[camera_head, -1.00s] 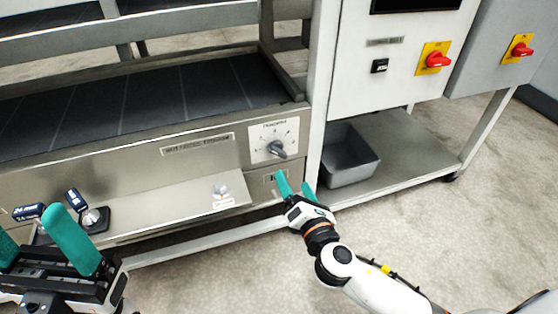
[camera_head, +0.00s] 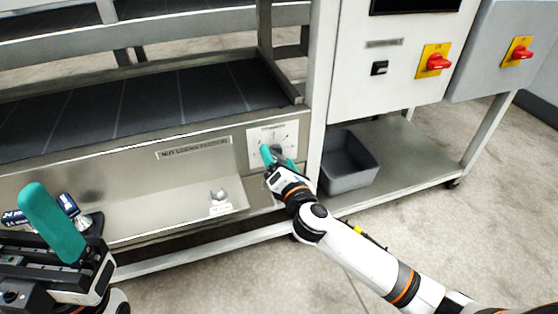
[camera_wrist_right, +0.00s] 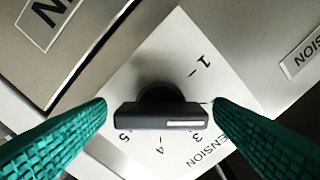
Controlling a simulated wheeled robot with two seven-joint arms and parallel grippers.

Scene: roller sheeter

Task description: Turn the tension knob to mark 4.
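The tension knob (camera_wrist_right: 160,115) is a dark bar with a white line at its right end in the right wrist view. It sits on a white dial plate (camera_wrist_right: 180,60) with marks 1, 3, 4 and 5 readable. The line points right, between marks 1 and 3; mark 2 is not readable. My right gripper (camera_wrist_right: 160,104) is open, its teal fingers beyond the knob's two ends with small gaps. In the head view the right gripper (camera_head: 277,157) partly hides the knob and plate (camera_head: 272,132).
A metal ledge (camera_head: 140,208) below the panel carries a small knob-like part (camera_head: 219,196). A grey bin (camera_head: 348,165) stands on the lower shelf to the right. Red switches (camera_head: 438,62) are on the cabinet. Floor at the front right is free.

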